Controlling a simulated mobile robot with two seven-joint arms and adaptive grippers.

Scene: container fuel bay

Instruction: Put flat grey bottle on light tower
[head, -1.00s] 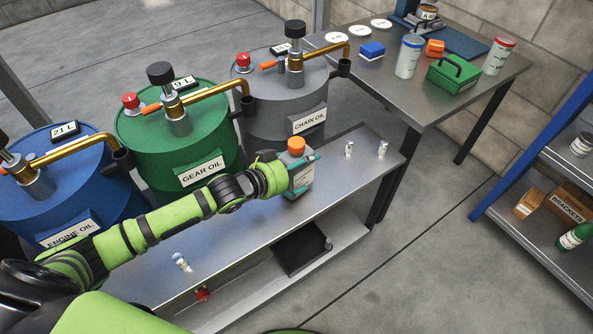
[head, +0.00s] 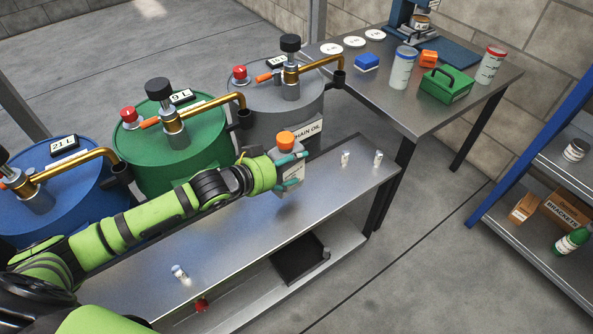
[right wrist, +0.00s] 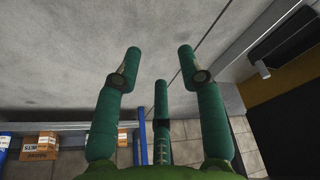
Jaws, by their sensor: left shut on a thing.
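The flat grey bottle (head: 291,180) with an orange cap is upright in the head view, in front of the grey chain oil drum. My left gripper (head: 291,168) is shut on it, with teal fingers around its upper body. The bottle appears slightly above the metal bench (head: 240,235). I cannot make out anything marked light tower; several white discs (head: 375,34) lie on the back table, their lettering too small to read. My right gripper (right wrist: 157,70) shows in the right wrist view with its fingers spread, open and empty, over the floor.
Blue, green (head: 170,150) and grey (head: 275,105) drums with brass spouts stand behind the bench. The back table (head: 430,115) holds a blue box, white canisters (head: 403,68), an orange block and a green toolbox (head: 446,86). Small bottles (head: 345,158) stand on the bench. A shelf is at right.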

